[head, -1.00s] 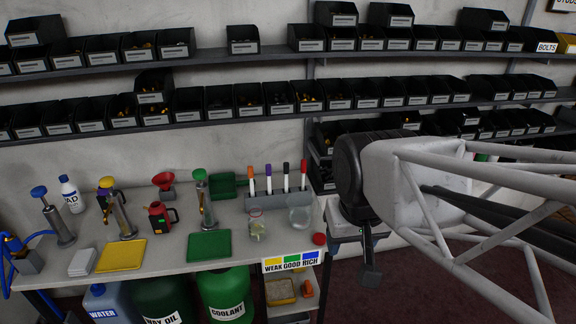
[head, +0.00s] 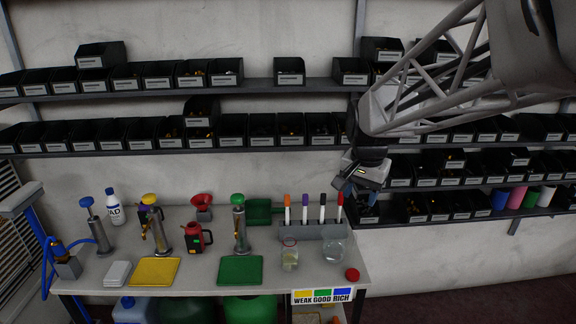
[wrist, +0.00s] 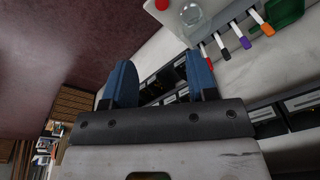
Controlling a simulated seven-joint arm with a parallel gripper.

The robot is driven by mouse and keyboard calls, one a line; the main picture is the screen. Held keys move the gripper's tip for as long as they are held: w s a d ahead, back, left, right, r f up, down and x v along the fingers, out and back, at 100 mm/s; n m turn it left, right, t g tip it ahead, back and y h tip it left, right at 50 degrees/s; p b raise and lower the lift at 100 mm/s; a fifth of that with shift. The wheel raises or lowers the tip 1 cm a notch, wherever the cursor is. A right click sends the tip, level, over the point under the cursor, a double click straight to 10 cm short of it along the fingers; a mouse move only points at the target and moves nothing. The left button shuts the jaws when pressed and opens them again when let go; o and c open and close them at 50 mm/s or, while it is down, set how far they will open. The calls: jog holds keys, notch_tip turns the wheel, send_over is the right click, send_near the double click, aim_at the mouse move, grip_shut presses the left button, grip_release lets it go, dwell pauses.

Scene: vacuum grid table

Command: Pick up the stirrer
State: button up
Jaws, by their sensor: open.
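My gripper (head: 346,186) is in the air at the right end of the bench, above and behind the red-capped marker. In the wrist view my gripper (wrist: 160,74) has two blue fingers spread apart with nothing between them. No stirrer can be made out for certain. A small glass jar (head: 290,257) with a reddish rim holds something pale, too small to tell. A clear glass beaker (head: 334,252) stands to its right and also shows in the wrist view (wrist: 192,14).
A grey rack (head: 312,232) with several markers stands behind the jars. A red lid (head: 352,275) lies near the right edge of the bench (head: 215,284). A green tray (head: 240,270) and yellow tray (head: 155,272) lie at the front. Bin shelves (head: 262,144) line the wall.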

jog(key=w+d+f+m, duration=0.1)
jog(key=w+f+m, duration=0.15)
jog(key=w, duration=0.65)
jog(key=w+d+f+m, duration=0.1)
jog(key=w+f+m, duration=0.15)
jog(key=w, duration=0.55)
jog(key=m+g, duration=0.2)
jog(key=m, duration=0.2)
send_over(340, 204)
notch_tip(340, 204, down, 11)
jog(key=shift+w+d, duration=0.1)
jog(key=shift+w+f, duration=0.35)
jog(key=shift+w, duration=0.05)
jog(key=shift+f, duration=0.1)
jog(key=shift+f, duration=1.05)
jog(key=shift+d+f, duration=0.1)
jog(key=shift+f, duration=2.5)
